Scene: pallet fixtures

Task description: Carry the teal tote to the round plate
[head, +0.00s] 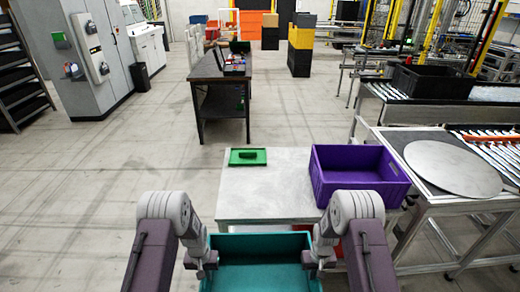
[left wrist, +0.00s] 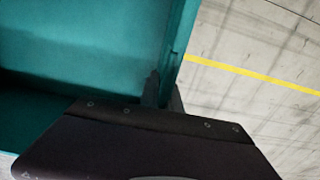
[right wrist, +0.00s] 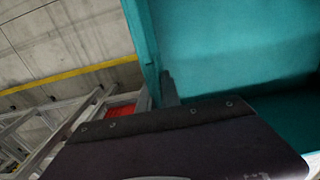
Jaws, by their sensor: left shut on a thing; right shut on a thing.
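The teal tote (head: 262,247) is at the bottom middle of the head view, close in front of me, and looks empty. My left gripper (head: 203,262) is shut on its left wall, and my right gripper (head: 321,262) is shut on its right wall. The tote's inside fills much of the left wrist view (left wrist: 90,45) and the right wrist view (right wrist: 235,50). Its lower part is cut off by the picture's edge. The round plate (head: 452,167) is a grey disc on a roller-conveyor stand at the right, apart from the tote. Nothing stands on it.
A pale table (head: 265,190) stands just ahead, with a purple crate (head: 358,172) and a green tray (head: 248,157) on it. Something red shows low beside the tote in the right wrist view (right wrist: 120,108). A dark workbench (head: 220,80) stands further back. The floor at the left is open.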

